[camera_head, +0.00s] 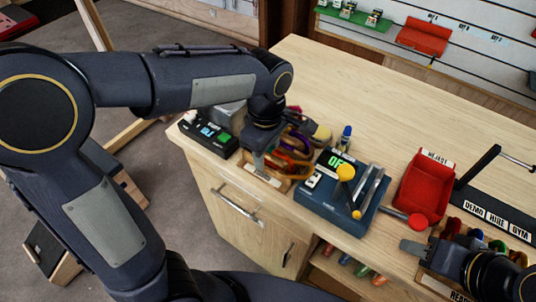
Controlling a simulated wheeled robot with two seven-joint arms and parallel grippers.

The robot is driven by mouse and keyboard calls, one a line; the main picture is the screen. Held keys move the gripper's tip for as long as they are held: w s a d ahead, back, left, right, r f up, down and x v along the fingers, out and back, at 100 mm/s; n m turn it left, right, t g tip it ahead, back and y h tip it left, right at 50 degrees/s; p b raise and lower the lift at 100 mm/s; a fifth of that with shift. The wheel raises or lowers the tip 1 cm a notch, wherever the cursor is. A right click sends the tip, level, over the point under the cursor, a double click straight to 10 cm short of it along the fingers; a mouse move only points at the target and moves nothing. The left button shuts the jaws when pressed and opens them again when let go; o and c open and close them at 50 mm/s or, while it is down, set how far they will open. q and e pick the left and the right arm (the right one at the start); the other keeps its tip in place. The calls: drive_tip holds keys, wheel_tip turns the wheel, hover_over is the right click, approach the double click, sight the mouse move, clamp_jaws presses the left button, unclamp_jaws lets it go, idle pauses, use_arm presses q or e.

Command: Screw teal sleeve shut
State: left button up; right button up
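I cannot make out a teal sleeve. Several coloured carabiners (293,152), orange, purple and yellow among them, lie crowded in a low wooden tray (268,180) on the counter. My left gripper (260,162) points down at the left side of this tray and hides part of it. I cannot tell whether its fingers are open or hold anything. My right gripper (415,248) is at the lower right, in front of a second group of coloured carabiners (478,236). Its finger opening is not clear.
A blue device (330,212) with a green display, yellow knob and metal bars stands between the grippers. A red bin (424,188) is right of it. A black box (207,138) with a small screen sits at the counter's left corner. The counter's back (340,90) is clear.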

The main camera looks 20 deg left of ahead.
use_arm(q)
drive_tip(key=shift+s+a, duration=0.2)
drive_tip(key=shift+s, duration=0.45)
drive_tip(key=shift+r, duration=0.15)
use_arm(e)
drive_tip(key=shift+r, duration=0.15)
use_arm(q)
drive_tip(key=shift+r+p, duration=1.25)
drive_tip(key=shift+p, duration=0.05)
use_arm(e)
drive_tip(key=shift+r, duration=1.15)
use_arm(q)
drive_tip(key=shift+w+d+p, duration=0.15)
drive_tip(key=shift+w+d, duration=0.05)
drive_tip(key=shift+w, duration=0.4)
drive_tip(key=shift+w+d+p, duration=0.15)
drive_tip(key=shift+w+d, duration=0.05)
drive_tip(key=shift+w, duration=0.35)
use_arm(e)
drive_tip(key=shift+r, duration=0.3)
use_arm(q)
drive_tip(key=shift+s+a+f+b, duration=0.1)
drive_tip(key=shift+s+f+b, duration=0.15)
drive_tip(key=shift+f+b, duration=0.45)
drive_tip(key=shift+s+f+b, duration=0.25)
drive_tip(key=shift+f+b, duration=0.2)
drive_tip(key=shift+f, duration=0.3)
use_arm(e)
drive_tip(key=shift+f, duration=1.15)
